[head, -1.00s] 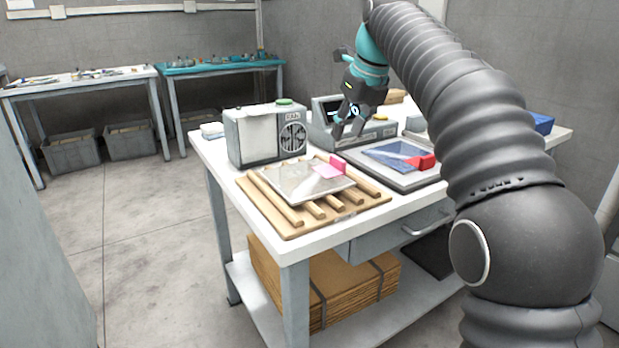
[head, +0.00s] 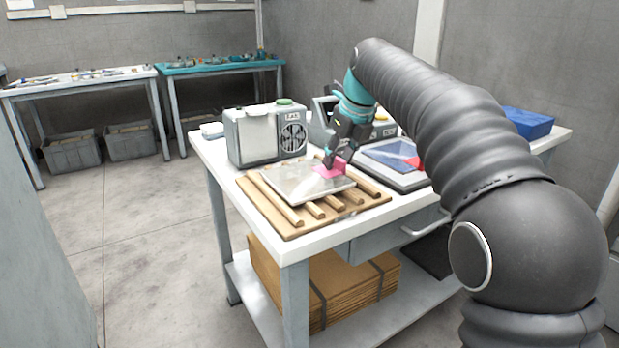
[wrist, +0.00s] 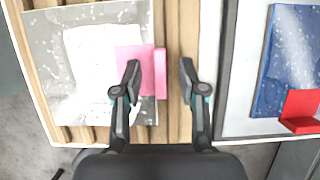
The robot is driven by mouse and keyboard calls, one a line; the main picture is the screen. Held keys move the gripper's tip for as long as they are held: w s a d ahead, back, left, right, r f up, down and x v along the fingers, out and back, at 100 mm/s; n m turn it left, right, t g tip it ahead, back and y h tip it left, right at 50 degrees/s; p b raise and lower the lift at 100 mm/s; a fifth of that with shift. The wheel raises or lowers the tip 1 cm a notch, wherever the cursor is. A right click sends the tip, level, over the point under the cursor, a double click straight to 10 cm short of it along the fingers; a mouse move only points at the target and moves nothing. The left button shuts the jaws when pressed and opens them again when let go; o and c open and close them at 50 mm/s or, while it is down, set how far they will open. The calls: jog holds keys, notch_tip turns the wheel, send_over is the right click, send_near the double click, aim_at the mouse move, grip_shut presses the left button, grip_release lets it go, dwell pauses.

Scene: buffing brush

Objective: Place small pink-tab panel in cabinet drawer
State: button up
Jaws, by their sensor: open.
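The clear panel (head: 295,182) with a pink tab (head: 330,170) lies flat on a slatted wooden rack (head: 285,228) at the table's front left. In the wrist view the panel (wrist: 75,50) is at the left, and its raised pink tab (wrist: 160,73) stands between my fingers. My gripper (wrist: 160,76) is open, with one finger over the pink patch and the other over the bare slats. In the head view my gripper (head: 332,160) is down at the tab; contact cannot be told. The drawer (head: 385,238) under the tabletop looks shut.
A panel with a red tab (wrist: 300,108) lies on a grey tray (head: 385,175) right of the rack. A grey box with a fan (head: 265,135) stands behind the rack. A blue box (head: 528,122) is at the back right. Cardboard (head: 330,285) lies on the lower shelf.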

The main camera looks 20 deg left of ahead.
grip_shut()
jog(key=shift+r, duration=0.2)
